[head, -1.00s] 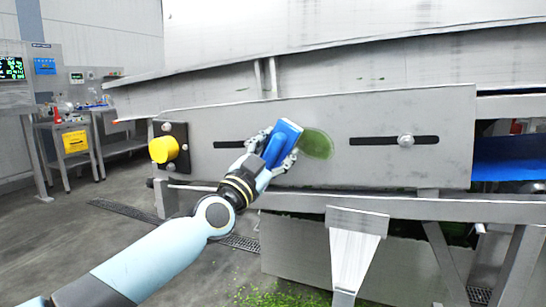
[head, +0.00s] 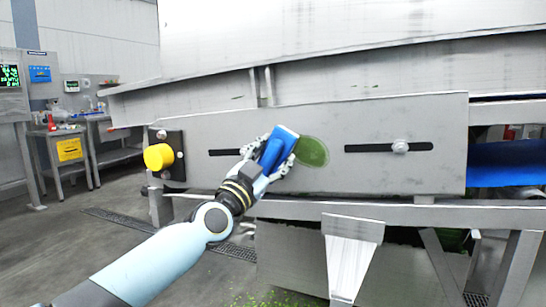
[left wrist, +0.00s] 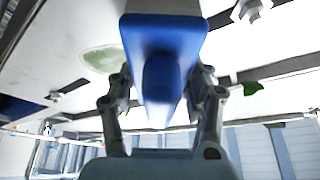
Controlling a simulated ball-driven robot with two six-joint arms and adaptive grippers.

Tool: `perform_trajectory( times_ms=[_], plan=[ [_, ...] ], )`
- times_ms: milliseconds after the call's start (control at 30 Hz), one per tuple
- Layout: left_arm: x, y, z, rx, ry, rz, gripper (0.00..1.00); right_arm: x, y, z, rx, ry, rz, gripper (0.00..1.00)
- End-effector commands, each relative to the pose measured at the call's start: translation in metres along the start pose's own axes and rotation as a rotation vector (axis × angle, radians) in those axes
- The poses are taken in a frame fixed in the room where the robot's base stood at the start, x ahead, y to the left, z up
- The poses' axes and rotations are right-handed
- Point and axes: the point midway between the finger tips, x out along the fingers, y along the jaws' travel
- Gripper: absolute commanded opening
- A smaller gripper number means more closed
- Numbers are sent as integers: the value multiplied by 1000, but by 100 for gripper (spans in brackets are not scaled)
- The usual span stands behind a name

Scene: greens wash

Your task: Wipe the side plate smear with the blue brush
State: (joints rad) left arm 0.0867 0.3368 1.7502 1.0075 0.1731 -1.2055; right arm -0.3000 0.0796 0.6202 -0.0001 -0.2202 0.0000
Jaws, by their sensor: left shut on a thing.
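The blue brush (head: 277,149) is held in my left gripper (head: 270,155), which is shut on it. The brush is in front of the grey side plate (head: 400,115), just left of the green smear (head: 312,151). The smear is an oval patch, and its left edge is partly hidden behind the brush and gripper. In the left wrist view the brush (left wrist: 163,60) fills the middle between the two fingers, and the smear (left wrist: 101,60) shows pale green beside it. I cannot tell whether the brush touches the plate. My right gripper is not in view.
A yellow knob (head: 158,157) sticks out at the plate's left end. Bolts in dark slots (head: 400,147) sit on the plate. A blue belt (head: 505,163) is at the right. A steel chute (head: 350,255) and green scraps lie below. Carts stand at the far left.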

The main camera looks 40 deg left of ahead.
Motion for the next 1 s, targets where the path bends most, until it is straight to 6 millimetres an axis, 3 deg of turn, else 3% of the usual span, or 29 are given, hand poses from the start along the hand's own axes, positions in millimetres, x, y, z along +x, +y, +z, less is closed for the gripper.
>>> perform_trajectory(
  times_ms=[700,1000],
  plan=[
    [12,0,4,-1,1,0,24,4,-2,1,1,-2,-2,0],
    [16,22,-8,-4,1,-2,24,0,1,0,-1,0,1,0]
  ],
)
